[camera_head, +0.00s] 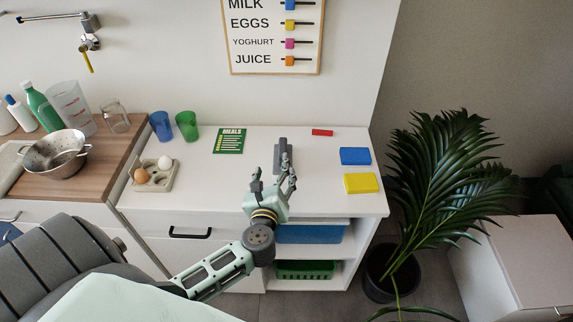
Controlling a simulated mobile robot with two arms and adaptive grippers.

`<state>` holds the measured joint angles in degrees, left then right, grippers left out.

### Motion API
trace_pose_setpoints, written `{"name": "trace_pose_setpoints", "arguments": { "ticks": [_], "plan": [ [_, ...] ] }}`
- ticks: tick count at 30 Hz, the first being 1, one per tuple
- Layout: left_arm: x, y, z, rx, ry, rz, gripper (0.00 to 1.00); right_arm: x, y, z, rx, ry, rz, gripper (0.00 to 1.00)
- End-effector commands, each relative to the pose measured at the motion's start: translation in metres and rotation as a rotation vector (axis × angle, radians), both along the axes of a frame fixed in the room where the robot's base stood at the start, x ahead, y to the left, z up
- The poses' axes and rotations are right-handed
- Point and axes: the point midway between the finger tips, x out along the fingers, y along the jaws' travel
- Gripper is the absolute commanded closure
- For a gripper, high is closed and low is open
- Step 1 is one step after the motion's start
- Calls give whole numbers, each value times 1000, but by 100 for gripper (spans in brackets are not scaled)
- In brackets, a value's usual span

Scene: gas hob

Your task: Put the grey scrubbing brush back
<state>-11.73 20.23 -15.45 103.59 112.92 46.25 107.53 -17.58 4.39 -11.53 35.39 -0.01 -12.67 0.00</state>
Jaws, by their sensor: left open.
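The grey scrubbing brush (283,145) seems to be the dark grey block on the white counter (230,170), behind my left gripper; its near part is hidden by the fingers. My left gripper (275,170) is open, its fingers pointing away over the counter towards the brush. I cannot tell whether a finger touches the brush. No holder for the brush can be made out. My right gripper is not in view.
A blue block (355,156), a yellow block (361,183) and a small red block (322,132) lie to the right. An egg tray (168,182), a green cup (187,126) and a blue cup (161,127) stand left. A plant (440,175) stands beyond the counter's right edge.

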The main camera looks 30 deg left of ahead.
Motion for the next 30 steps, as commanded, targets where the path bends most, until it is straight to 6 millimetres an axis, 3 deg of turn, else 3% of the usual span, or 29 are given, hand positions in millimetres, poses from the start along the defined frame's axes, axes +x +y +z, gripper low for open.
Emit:
{"name": "trace_pose_setpoints", "arguments": {
  "ticks": [8,18,28,30],
  "plan": [
    [20,17,-5,-11,4,25,38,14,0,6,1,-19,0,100],
    [61,31,-10,-8,3,22,38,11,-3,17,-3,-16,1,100],
    [68,35,-13,-11,5,21,38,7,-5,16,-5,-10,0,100],
    [68,35,-13,-10,4,21,43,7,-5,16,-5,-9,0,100]
  ]
}}
